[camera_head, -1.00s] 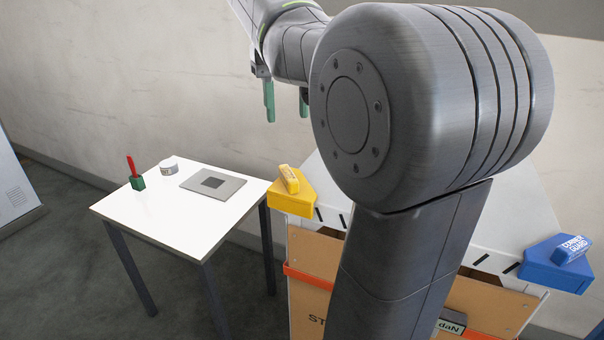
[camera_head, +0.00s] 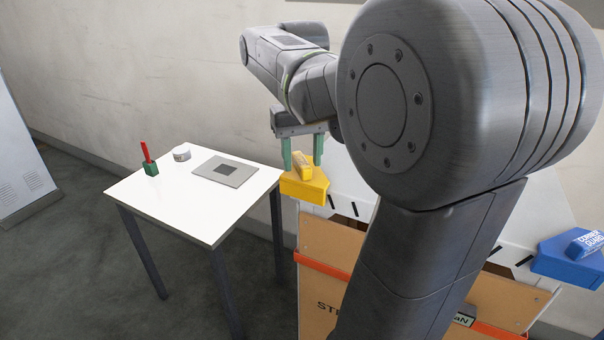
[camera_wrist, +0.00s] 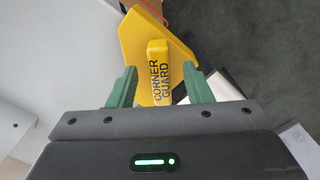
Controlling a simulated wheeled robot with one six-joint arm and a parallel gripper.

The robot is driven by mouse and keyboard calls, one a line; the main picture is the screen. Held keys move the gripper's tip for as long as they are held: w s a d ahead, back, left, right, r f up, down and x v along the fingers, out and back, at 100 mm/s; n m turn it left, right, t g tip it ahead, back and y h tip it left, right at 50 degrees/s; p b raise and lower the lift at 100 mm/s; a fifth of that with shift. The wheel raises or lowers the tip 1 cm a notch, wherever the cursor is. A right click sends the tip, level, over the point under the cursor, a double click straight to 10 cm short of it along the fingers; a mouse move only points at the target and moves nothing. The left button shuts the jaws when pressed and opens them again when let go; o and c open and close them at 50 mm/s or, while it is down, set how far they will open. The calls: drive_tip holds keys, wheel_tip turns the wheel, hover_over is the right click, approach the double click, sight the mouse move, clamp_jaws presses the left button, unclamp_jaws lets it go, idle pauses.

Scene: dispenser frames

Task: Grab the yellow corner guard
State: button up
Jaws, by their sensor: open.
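The yellow corner guard (camera_head: 307,185) sits on the near left corner of the white-topped dispenser box, with a raised grip block lettered "CORNER GUARD". It also shows in the wrist view (camera_wrist: 136,42), with its raised block (camera_wrist: 159,72) upright in the picture. My gripper (camera_head: 302,166) is open, its two green fingers pointing down at the guard. In the wrist view my gripper (camera_wrist: 160,80) has one finger on each side of the raised block, with gaps visible on both sides. Whether the fingertips are level with the block is hard to tell.
A white table (camera_head: 170,207) stands left of the box, holding a grey plate (camera_head: 225,170), a white roll (camera_head: 181,153) and a green holder (camera_head: 151,168) with a red item. A blue corner guard (camera_head: 572,256) sits on the box's right corner. The box has brown panels (camera_head: 325,235).

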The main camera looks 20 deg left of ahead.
drive_tip(key=shift+f, duration=0.3)
clamp_jaws()
